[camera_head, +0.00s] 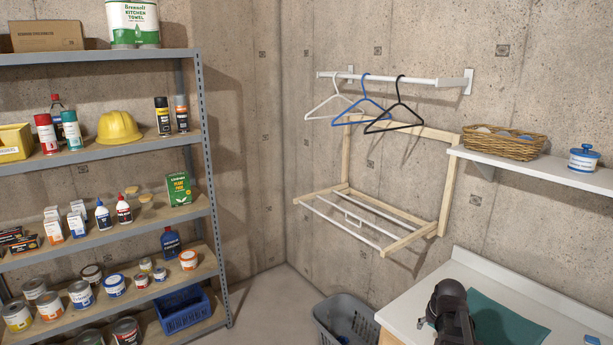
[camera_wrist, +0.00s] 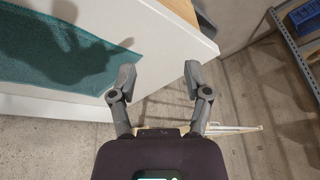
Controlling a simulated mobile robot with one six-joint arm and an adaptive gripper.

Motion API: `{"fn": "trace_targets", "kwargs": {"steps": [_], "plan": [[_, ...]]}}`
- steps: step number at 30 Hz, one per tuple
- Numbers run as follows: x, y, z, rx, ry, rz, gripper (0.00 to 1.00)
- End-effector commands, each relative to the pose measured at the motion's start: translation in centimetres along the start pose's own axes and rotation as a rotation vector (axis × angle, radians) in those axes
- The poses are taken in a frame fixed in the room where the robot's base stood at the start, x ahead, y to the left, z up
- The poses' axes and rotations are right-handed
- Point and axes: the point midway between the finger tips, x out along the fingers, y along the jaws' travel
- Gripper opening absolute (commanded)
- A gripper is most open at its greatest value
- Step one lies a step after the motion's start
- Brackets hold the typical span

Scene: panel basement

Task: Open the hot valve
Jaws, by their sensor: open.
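No hot valve can be made out in either view. In the wrist view my gripper (camera_wrist: 158,78) has its two grey fingers spread wide apart with nothing between them. It is above the front edge of a white counter (camera_wrist: 150,40), with floor below. In the head view my dark arm (camera_head: 450,308) rises over the white counter (camera_head: 405,305) at the lower right and hides part of it. A small shiny piece (camera_head: 421,322) shows just left of the arm, too small to identify.
A green cloth (camera_head: 505,318) lies on the counter. A grey basket (camera_head: 340,318) stands on the floor beside it. A wooden drying rack (camera_head: 402,242) and a rail with hangers (camera_head: 395,79) are on the wall. A loaded shelf unit (camera_head: 214,215) stands left. Floor between is clear.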

Motion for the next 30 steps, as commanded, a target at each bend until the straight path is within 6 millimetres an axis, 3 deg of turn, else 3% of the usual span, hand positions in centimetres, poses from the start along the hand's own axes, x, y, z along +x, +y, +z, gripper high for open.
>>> {"fn": "trace_targets", "kwargs": {"steps": [1,6,15,21,30], "plan": [[-0.3,-1.8,1.4,-0.021,-0.025,-0.006,0.63],[-0.9,-6.7,5.2,-0.078,-0.111,-0.013,0.63],[-2.7,-13.4,12.3,-0.177,-0.258,-0.003,0.63],[-3.6,-15.3,15.4,-0.213,-0.32,0.012,0.63],[-3.9,-16.0,16.3,-0.224,-0.34,0.018,0.63]]}}
